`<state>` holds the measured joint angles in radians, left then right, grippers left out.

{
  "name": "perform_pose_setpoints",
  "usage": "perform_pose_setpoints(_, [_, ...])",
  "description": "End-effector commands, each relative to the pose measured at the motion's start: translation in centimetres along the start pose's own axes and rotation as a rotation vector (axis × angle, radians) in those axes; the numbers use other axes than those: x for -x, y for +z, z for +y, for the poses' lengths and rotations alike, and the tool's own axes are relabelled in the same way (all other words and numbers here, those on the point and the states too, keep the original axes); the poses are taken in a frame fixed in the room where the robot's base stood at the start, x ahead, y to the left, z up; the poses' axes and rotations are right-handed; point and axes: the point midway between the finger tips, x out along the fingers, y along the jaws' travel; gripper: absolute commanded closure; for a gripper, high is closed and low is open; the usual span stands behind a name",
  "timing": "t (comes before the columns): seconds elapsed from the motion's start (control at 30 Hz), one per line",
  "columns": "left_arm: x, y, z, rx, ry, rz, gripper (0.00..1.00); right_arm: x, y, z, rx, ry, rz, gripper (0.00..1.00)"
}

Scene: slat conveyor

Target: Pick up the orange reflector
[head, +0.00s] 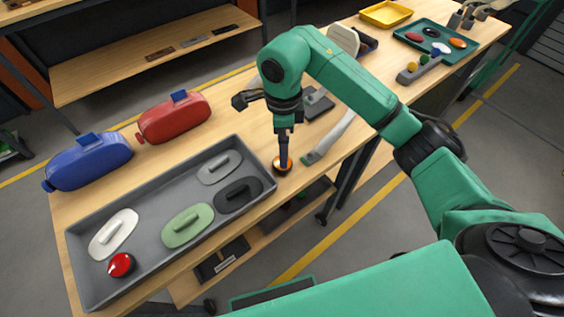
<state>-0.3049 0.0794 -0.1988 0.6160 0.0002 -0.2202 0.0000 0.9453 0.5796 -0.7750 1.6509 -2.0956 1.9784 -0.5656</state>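The orange reflector (289,168), a small round piece with a dark base, lies on the wooden table just right of the grey tray (88,290). My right arm reaches in from the right, and its gripper (283,155) points straight down at the reflector. The fingertips are at or right over the reflector and partly cover it. The fingers are seen nearly edge-on, so their opening and any grip do not show. My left gripper is not in view.
The grey tray holds white, green, black and light grey lids and a red round reflector (121,265). Blue (88,165) and red (175,118) containers stand behind it. A teal tray (408,42) with coloured ovals sits farther back.

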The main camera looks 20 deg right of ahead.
Motion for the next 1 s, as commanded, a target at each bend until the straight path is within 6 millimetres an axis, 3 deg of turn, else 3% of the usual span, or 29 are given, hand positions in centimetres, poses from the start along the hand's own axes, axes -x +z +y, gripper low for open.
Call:
perform_pose_setpoints(0.3, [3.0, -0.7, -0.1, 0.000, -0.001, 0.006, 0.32, -4.4, -0.1, 0.2, -0.001, 0.005, -0.001, 0.00])
perform_pose_setpoints(0.4, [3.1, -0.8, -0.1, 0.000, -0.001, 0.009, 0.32, -6.3, 0.0, 0.1, -0.001, 0.002, -0.002, 0.00])
perform_pose_setpoints(0.63, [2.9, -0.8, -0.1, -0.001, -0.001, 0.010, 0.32, -7.0, 0.0, 0.0, 0.001, -0.003, -0.003, 0.00])
perform_pose_setpoints(0.67, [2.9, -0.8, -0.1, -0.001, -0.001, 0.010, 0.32, -7.0, 0.0, 0.0, 0.001, -0.003, -0.003, 0.08])
perform_pose_setpoints(0.87, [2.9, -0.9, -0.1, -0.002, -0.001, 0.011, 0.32, -7.0, 0.0, 0.0, 0.001, -0.002, -0.003, 0.84])
perform_pose_setpoints(0.9, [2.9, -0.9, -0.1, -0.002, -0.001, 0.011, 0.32, -7.0, 0.0, 0.0, 0.001, -0.002, -0.003, 0.89])
perform_pose_setpoints(1.0, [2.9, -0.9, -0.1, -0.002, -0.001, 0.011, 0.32, -7.0, 0.0, 0.0, 0.001, -0.002, -0.003, 0.89])
